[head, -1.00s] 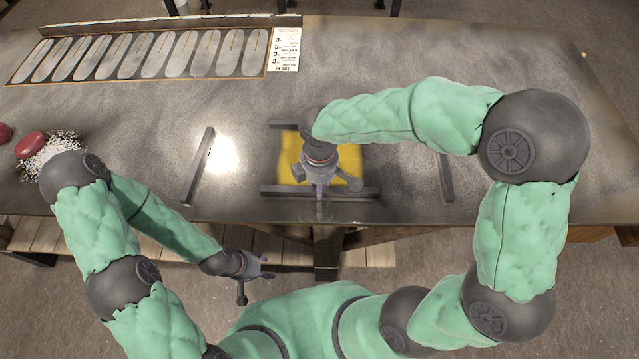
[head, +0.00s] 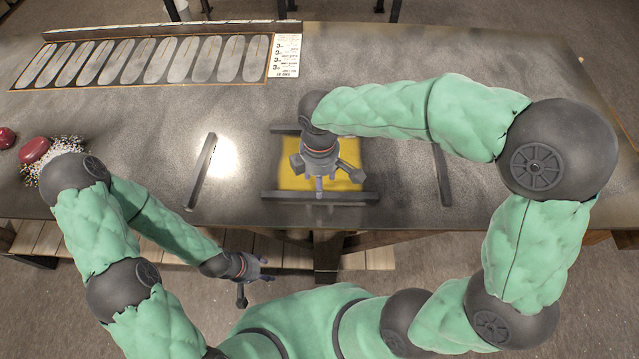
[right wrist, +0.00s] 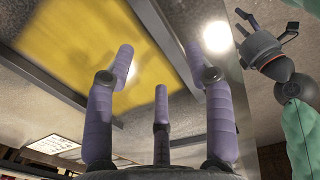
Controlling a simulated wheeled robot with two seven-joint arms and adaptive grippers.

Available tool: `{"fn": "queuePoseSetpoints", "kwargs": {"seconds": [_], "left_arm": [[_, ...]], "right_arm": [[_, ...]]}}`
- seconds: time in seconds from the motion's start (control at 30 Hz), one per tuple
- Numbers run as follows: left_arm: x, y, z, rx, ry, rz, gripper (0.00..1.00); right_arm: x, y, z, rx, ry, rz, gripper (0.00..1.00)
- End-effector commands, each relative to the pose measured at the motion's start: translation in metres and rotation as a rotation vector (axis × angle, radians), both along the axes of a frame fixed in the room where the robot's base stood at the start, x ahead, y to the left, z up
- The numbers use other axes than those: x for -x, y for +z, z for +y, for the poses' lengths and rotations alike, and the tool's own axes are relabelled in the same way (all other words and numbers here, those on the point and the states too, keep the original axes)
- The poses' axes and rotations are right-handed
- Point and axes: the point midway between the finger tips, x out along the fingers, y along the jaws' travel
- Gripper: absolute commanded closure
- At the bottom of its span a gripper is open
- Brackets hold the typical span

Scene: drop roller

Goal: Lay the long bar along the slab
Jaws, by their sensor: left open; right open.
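A yellow slab (head: 350,178) lies on the grey table. A dark bar (head: 360,197), the longest-looking one, lies along its front edge; it also shows as a diagonal strip in the right wrist view (right wrist: 165,35). Another dark bar (head: 284,128) is at the slab's back edge, partly hidden by my right arm. My right gripper (head: 322,178) is over the slab, just behind the front bar, fingers spread and empty; contact is unclear. My left gripper (head: 258,272) is open and empty, in front of the table's front edge.
Separate dark bars lie left (head: 200,170) and right (head: 442,175) of the slab. A panel of oval plates (head: 150,60) is at the back left. Red objects (head: 34,150) and white granules (head: 52,172) are at the far left. The right end of the table is clear.

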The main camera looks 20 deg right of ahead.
Motion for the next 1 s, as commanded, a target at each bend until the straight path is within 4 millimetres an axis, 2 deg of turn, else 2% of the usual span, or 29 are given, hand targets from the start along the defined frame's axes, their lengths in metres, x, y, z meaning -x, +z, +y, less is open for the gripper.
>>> {"fn": "queuePoseSetpoints", "kwargs": {"seconds": [0.03, 0.1, 0.33, 0.5, 1.0], "left_arm": [[0.000, 0.005, 0.000, 0.000, 0.000, 0.000, 0.46], [0.000, 0.008, 0.000, 0.000, 0.000, 0.000, 0.46], [0.000, 0.015, 0.000, 0.000, 0.000, 0.000, 0.46], [0.000, 0.016, 0.000, 0.000, 0.000, 0.000, 0.46], [0.000, 0.016, 0.000, 0.000, 0.000, 0.000, 0.46]], "right_arm": [[-0.001, 0.014, 0.000, -0.001, 0.001, -0.003, 0.46], [-0.001, 0.027, 0.000, -0.001, -0.001, -0.003, 0.46], [0.000, 0.056, 0.000, 0.001, 0.000, 0.000, 0.46], [0.000, 0.063, 0.000, 0.001, 0.000, 0.001, 0.46], [0.000, 0.063, 0.000, 0.001, 0.000, 0.001, 0.46]]}}
